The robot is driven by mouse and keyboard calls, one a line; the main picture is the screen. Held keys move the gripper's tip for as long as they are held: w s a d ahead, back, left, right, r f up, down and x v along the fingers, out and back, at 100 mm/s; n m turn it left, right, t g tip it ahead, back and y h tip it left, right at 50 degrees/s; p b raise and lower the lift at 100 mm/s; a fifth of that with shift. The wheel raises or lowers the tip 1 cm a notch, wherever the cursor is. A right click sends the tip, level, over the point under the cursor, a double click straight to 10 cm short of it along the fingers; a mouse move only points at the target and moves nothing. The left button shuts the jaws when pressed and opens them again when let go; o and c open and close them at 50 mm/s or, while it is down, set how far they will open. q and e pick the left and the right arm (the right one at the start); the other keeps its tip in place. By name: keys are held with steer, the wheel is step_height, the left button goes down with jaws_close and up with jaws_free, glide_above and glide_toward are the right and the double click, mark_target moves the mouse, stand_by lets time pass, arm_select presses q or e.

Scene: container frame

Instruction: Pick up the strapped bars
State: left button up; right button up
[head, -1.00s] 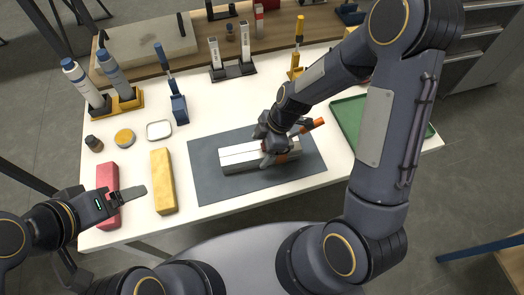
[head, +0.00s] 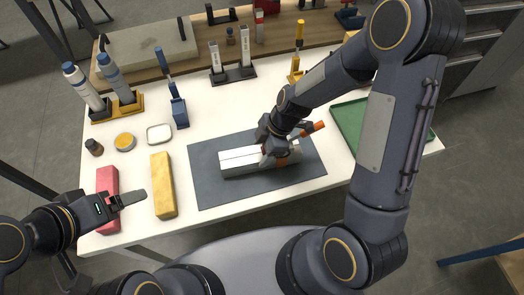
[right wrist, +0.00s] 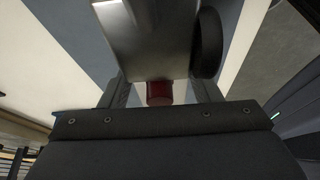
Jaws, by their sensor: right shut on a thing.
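The strapped bars (head: 240,161) are a pale, silver-white bundle with a lengthwise seam on top. They lie on the dark grey mat (head: 215,191) in the head view. My right gripper (head: 279,157) is over the right part of the bundle and shut on it, hiding that part and any strap there. In the right wrist view a smooth metallic piece (right wrist: 150,40) fills the space between the fingers, with a small dark red part below it.
A red block (head: 107,181) and a yellow block (head: 162,184) lie left of the mat. A green tray (head: 350,122) is at the right. Bottles (head: 90,92), a blue-handled tool (head: 178,105) and stands line the back. An orange-tipped item (head: 313,128) is just beyond the right gripper.

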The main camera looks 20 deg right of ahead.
mark_target(256, 153)
steer(key=shift+r, duration=0.4)
step_height(256, 153, up, 3)
steer(key=shift+f, duration=0.2)
steer(key=s+a+r+b, duration=0.1)
steer(key=s+a+r, duration=0.1)
steer(key=s+r, duration=0.7)
steer(key=s, duration=0.4)
steer(key=shift+s+a+r+b, duration=0.2)
steer(key=shift+s+a+b, duration=0.1)
steer(key=shift+s+b, duration=0.1)
